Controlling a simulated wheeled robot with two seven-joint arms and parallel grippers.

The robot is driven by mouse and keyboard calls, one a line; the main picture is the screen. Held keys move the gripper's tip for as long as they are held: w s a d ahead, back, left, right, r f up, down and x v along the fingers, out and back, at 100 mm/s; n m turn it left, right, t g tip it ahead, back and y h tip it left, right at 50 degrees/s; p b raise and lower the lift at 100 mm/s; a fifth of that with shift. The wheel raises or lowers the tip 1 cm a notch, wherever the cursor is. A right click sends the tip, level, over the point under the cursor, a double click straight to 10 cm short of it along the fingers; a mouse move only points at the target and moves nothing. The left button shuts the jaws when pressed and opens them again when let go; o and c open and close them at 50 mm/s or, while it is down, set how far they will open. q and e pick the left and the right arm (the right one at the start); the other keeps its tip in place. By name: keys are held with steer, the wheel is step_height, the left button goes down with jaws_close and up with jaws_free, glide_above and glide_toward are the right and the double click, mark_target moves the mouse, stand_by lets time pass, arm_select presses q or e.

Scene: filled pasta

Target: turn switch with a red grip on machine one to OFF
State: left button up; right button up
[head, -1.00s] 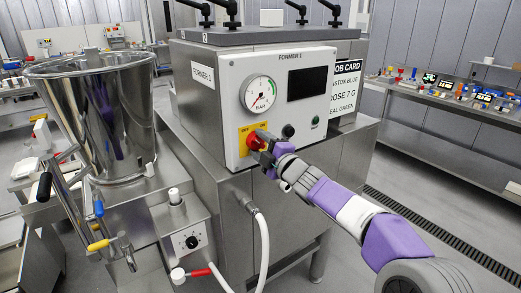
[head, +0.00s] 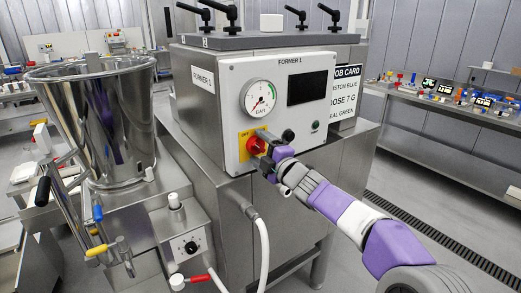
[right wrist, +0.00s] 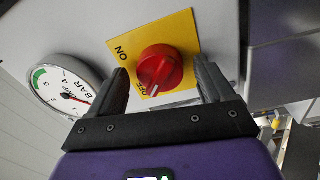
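The red grip switch (head: 256,146) sits on a yellow plate on the front of the machine marked FORMER 1 (head: 312,128). In the right wrist view the round red grip (right wrist: 160,68) shows whole, with its white mark at the OFF lettering; ON is printed further up the plate (right wrist: 124,60). My right gripper (head: 266,152) is open just in front of the switch. In the right wrist view its two fingers (right wrist: 165,85) stand apart on either side of the grip, with visible gaps. My left gripper is not in view.
A pressure gauge (head: 259,98), a dark screen (head: 307,88) and a black knob (head: 288,135) are on the same panel. A large steel hopper (head: 100,125) stands at left. A white hose (head: 264,250) hangs below the panel.

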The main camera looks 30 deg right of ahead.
steer(key=s, duration=0.7)
steer(key=shift+s+d+f, duration=0.25)
steer(key=shift+s+d, duration=0.05)
stand_by(0.4)
